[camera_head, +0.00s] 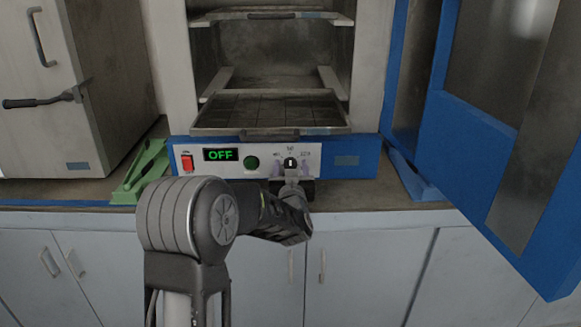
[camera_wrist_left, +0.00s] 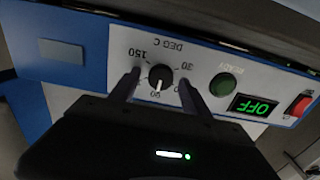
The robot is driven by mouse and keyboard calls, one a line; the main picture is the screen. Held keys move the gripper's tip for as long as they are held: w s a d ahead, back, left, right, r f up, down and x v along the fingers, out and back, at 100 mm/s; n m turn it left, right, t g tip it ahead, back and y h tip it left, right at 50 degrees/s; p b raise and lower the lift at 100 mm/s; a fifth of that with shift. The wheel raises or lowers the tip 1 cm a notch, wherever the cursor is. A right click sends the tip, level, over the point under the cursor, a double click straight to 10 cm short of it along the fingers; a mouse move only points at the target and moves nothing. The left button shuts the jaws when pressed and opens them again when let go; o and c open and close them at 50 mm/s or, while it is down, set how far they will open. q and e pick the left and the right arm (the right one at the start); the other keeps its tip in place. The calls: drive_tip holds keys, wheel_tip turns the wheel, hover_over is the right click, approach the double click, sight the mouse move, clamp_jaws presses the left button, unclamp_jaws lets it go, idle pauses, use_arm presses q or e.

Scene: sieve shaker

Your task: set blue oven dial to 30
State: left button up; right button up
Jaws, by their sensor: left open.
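The blue oven (camera_head: 357,160) stands on the counter with its door open. Its dial (camera_head: 290,162) is a small black knob with a white mark on the front panel. In the left wrist view the dial (camera_wrist_left: 161,77) appears upside down, ringed by labels 30, 90 and 150, and its white mark points towards 90. My left gripper (camera_head: 291,171) is open in front of the panel. In the wrist view its fingers (camera_wrist_left: 158,80) stand on either side of the dial, with gaps showing between. The display (camera_head: 220,155) reads OFF. My right gripper is out of view.
A red switch (camera_head: 187,162) and a green READY lamp (camera_head: 251,163) sit left of the dial. A rack (camera_head: 268,131) juts out above the panel. The open blue door (camera_head: 455,135) fills the right side. A green object (camera_head: 145,172) lies on the counter at left.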

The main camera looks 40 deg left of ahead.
use_arm(q)
drive_tip(key=shift+w+a, duration=0.2)
drive_tip(key=shift+w, duration=0.05)
clamp_jaws()
idle(0.5)
